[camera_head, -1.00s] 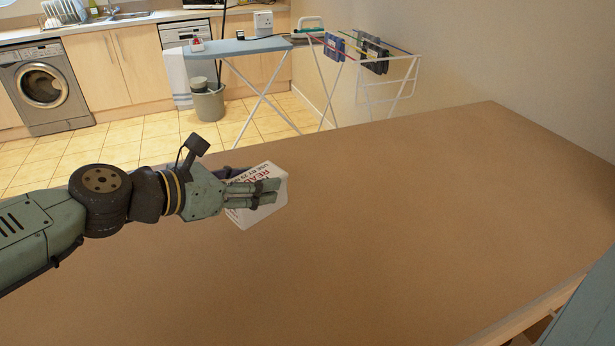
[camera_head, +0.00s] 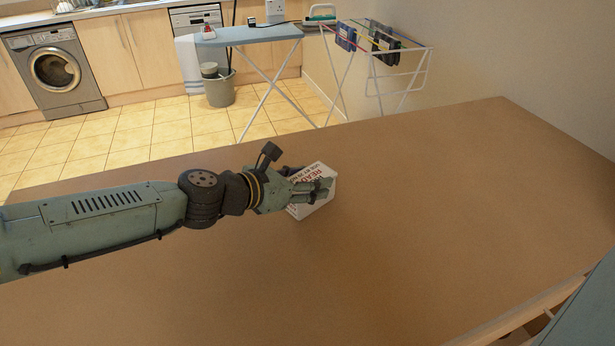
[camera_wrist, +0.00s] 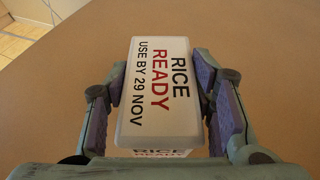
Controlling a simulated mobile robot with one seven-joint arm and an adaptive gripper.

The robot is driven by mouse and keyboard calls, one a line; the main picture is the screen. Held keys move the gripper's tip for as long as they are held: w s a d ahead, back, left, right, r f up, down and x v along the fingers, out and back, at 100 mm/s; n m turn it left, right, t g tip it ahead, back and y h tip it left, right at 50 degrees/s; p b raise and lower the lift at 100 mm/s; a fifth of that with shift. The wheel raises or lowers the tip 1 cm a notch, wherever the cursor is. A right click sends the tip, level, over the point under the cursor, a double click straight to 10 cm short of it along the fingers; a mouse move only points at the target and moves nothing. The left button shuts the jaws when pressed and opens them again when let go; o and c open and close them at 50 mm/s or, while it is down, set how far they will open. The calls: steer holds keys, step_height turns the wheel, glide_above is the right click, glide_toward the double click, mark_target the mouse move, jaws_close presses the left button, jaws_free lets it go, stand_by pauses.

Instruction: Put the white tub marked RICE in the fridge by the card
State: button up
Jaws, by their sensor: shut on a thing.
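The white tub (camera_wrist: 158,85) has a lid printed RICE, READY, USE BY 29 NOV. It fills the middle of the wrist view, and more lettering shows on its near side. In the head view the tub (camera_head: 322,172) is partly hidden behind my fingers, over the brown table (camera_head: 440,200). My gripper (camera_head: 318,188) is shut on it, and the wrist view shows one finger of my gripper (camera_wrist: 160,105) along each side. I cannot tell whether the tub touches the table. No fridge or card is in view.
The table is bare around the tub. Beyond it stand an ironing board (camera_head: 250,36), a drying rack (camera_head: 400,75), a grey bucket (camera_head: 219,90) and a washing machine (camera_head: 55,70). A blue-grey surface (camera_head: 585,315) shows at the lower right, beside the table edge. A wall closes the right side.

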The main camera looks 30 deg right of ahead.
steer(key=shift+f, duration=0.15)
steer(key=o, duration=1.5)
steer(key=shift+c, duration=0.2)
